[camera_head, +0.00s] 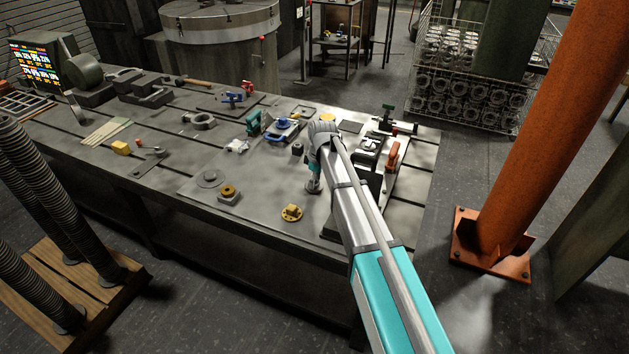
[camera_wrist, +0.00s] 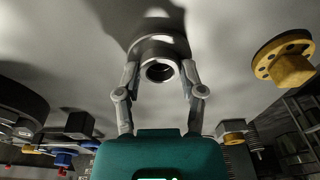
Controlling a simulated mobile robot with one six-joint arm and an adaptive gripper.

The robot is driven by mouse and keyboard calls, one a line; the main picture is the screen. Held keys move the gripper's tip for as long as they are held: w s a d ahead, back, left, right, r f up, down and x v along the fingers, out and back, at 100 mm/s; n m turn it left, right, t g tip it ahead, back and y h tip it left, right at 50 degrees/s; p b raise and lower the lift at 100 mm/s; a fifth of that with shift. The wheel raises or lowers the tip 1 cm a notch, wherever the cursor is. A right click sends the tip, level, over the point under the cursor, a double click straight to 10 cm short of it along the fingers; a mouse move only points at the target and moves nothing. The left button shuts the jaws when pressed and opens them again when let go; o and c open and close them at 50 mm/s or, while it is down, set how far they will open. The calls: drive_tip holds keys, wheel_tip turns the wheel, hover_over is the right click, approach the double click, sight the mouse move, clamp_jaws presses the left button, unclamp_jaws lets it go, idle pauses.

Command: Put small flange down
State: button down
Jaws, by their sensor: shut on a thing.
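My gripper (camera_wrist: 158,80) is shut on a small grey flange (camera_wrist: 155,50), with one finger on each side of its round body. The flange's dark open bore faces the wrist camera. In the head view my gripper (camera_head: 313,180) is low over the front right part of the workbench (camera_head: 265,215), with the grey flange (camera_head: 313,188) at its tip. A dark shadow lies on the bench beside the flange in the wrist view. I cannot tell whether the flange touches the bench top.
A yellow flange (camera_head: 291,212) with holes lies close by, to the front left; it also shows in the wrist view (camera_wrist: 285,62). A yellow-topped grey part (camera_head: 229,194) and a flat grey ring (camera_head: 210,178) lie further left. An orange-handled clamp (camera_head: 392,155) stands right of my arm.

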drive_tip(key=shift+f, duration=0.2)
idle(0.6)
drive_tip(key=shift+c, duration=0.6)
unclamp_jaws()
drive_tip(key=shift+r, duration=0.1)
